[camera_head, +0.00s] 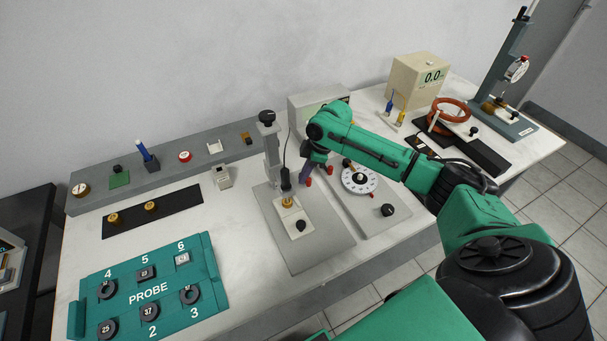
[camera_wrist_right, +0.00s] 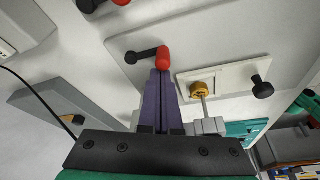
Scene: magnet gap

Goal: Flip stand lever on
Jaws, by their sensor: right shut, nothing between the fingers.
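The stand is a grey plate (camera_head: 313,245) with a column in the middle of the bench. Its lever has a black arm and a red tip; the red tip (camera_wrist_right: 163,58) shows in the right wrist view, and in the head view (camera_head: 308,182) it sits beside my gripper. My right gripper (camera_head: 306,170) is shut and empty, its purple fingers (camera_wrist_right: 160,76) ending right at the red tip. I cannot tell whether they touch. A brass piece (camera_wrist_right: 199,90) sits on a white slide with a black knob, beside the fingers. My left gripper is not in view.
A second red-tipped lever (camera_head: 330,170) stands close on the right, beside a dial plate (camera_head: 358,179). A teal probe tray (camera_head: 205,251) lies front left. A black strip (camera_head: 180,207) holds brass pieces. A thin cable hangs near the column.

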